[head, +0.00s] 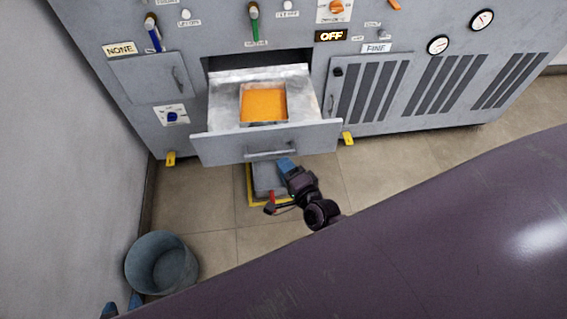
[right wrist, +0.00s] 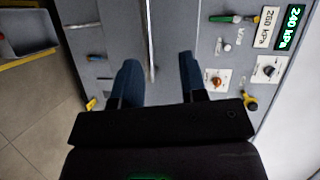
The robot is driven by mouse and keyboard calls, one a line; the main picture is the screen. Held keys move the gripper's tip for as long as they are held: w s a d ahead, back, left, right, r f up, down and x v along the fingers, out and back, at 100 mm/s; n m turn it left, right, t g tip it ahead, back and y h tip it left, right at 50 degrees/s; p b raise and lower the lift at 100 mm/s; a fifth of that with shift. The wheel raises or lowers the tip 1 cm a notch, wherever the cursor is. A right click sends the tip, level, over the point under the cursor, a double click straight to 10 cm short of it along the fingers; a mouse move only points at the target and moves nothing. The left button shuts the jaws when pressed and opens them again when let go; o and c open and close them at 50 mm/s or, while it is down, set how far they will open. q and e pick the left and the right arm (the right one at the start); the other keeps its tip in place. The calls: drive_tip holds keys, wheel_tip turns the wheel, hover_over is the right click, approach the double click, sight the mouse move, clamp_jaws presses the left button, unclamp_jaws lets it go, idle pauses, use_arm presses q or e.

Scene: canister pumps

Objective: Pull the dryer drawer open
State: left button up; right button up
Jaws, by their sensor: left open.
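The dryer drawer (head: 322,137) stands pulled out from the grey machine, and an orange-filled square well (head: 263,104) shows inside it. Its handle (head: 271,154) is a thin horizontal bar on the drawer front. My right gripper (head: 285,170) is just below and in front of the handle. In the right wrist view its two dark blue fingers (right wrist: 158,75) are apart, and a thin bar (right wrist: 151,40) lies in line with the gap between them, not visibly touching either finger. My left gripper (head: 122,306) shows only blue fingertips, apart, at the bottom left edge, away from the drawer.
A grey bucket (head: 161,263) stands on the floor at the lower left. A grey pedal-like block with a yellow border (head: 250,190) lies below the drawer. A wall (head: 60,160) closes off the left. Yellow feet (head: 348,139) stick out below the machine. My dark arm covers the lower right.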

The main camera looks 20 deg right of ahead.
drive_tip(key=s, duration=0.4)
drive_tip(key=shift+s+d+f, duration=0.15)
drive_tip(key=shift+d+f, duration=0.1)
drive_tip(key=shift+f, duration=0.15)
idle(0.4)
idle(0.5)
